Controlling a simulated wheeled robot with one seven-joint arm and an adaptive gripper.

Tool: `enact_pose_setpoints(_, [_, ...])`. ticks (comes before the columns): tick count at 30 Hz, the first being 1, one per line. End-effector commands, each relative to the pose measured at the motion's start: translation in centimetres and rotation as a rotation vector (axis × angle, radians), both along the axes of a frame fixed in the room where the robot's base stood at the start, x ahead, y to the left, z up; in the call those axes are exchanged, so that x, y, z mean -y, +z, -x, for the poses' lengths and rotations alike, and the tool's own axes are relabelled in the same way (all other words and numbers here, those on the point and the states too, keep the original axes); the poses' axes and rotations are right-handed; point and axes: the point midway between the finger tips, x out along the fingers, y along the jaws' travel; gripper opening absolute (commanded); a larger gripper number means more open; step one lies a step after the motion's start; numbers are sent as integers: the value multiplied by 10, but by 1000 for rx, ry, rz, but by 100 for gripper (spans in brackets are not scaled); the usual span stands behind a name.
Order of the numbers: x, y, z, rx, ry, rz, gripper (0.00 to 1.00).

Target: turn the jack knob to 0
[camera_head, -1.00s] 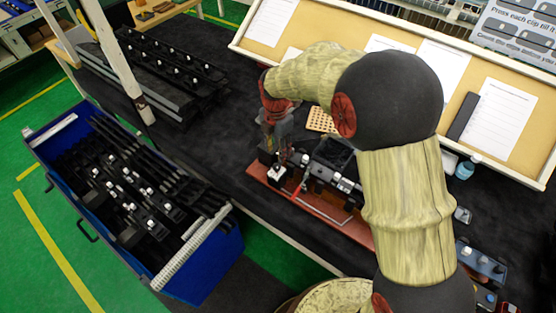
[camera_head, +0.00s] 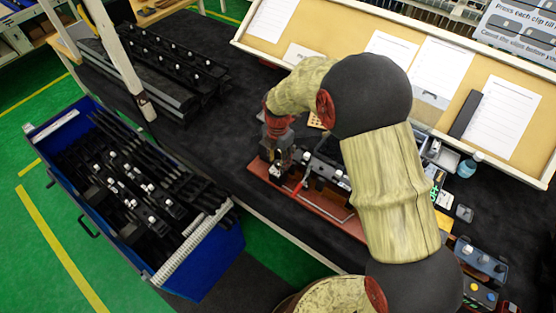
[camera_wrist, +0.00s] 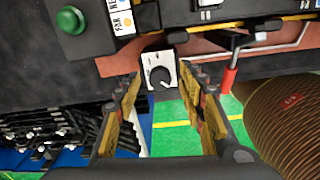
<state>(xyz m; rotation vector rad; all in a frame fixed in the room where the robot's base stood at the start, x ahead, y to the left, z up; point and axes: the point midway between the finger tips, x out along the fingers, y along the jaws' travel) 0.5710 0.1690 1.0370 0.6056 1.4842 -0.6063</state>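The jack knob (camera_wrist: 160,76) is a black round knob on a white plate, in the middle of the wrist view. A light pointer mark on it points to the lower right; the scale marks are too small to read. My gripper (camera_wrist: 160,82) is open, with one finger on each side of the knob and its plate. I see gaps between the fingers and the knob, and cannot tell how far above it the tips are. In the head view my gripper (camera_head: 277,168) is over the left end of the red fixture base (camera_head: 325,213), largely hiding the knob.
A red clamp handle (camera_wrist: 228,80) stands to the right of the gripper in the wrist view. A green button (camera_wrist: 71,20) sits at the upper left. A blue bin (camera_head: 215,262) of black parts stands left of the table. The black tabletop between bin and fixture is clear.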

Motion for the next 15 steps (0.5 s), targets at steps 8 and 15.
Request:
enact_pose_setpoints(8, [0, 0, 0, 0, 0, 0, 24])
enact_pose_setpoints(15, [0, 0, 0, 0, 0, 0, 10])
